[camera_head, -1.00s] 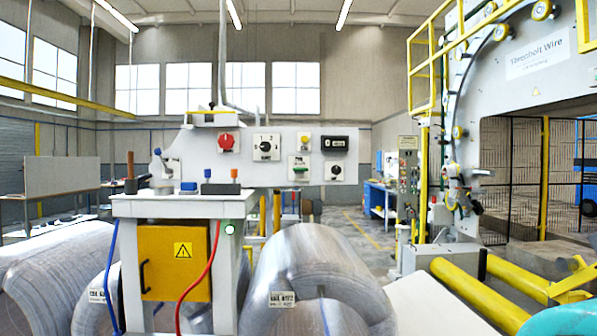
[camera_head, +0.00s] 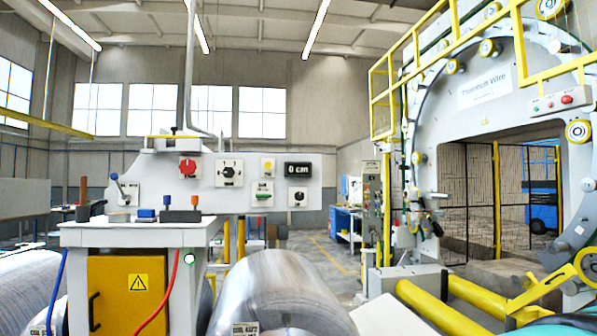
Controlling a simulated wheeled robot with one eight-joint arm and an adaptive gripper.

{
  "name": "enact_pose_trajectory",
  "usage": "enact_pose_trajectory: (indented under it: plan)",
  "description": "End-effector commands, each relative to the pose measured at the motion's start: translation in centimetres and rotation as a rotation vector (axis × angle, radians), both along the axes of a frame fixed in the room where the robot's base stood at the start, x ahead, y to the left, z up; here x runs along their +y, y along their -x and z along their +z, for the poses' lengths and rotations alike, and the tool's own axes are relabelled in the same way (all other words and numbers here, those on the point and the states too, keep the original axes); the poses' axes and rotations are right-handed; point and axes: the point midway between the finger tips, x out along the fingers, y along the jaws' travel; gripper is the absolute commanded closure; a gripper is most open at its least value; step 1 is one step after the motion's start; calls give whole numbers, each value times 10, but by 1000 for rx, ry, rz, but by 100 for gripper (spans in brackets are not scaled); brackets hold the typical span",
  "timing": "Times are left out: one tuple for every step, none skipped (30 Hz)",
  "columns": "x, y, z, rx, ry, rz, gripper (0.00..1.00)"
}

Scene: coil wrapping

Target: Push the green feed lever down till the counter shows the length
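The green feed lever (camera_head: 262,194) sits on a small white plate on the grey control panel (camera_head: 145,170), low and right of the panel's middle. It looks like a short green bar lying about level. The counter (camera_head: 298,170) is a black display at the upper right of the panel and reads "0 cm". My gripper is not in view, and nothing touches the lever.
The panel also carries a red knob (camera_head: 188,168), a numbered selector (camera_head: 230,173), a yellow button (camera_head: 267,166), a black knob (camera_head: 299,197) and a blue-tipped lever (camera_head: 114,177). A bench (camera_head: 140,233) and wire coils (camera_head: 275,290) stand in front. A ring machine (camera_head: 480,95) is at right.

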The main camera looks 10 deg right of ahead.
Motion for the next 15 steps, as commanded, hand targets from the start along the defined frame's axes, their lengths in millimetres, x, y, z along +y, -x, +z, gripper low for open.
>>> enact_pose_trajectory:
  plan:
    - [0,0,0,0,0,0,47]
    - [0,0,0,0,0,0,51]
    - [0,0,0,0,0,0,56]
    - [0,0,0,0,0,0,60]
    - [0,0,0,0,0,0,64]
    - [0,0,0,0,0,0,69]
    - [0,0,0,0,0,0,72]
    - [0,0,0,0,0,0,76]
    - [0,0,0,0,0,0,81]
    - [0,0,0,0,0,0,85]
    - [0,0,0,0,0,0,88]
    - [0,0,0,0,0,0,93]
    - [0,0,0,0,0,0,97]
    - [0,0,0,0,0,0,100]
    - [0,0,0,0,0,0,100]
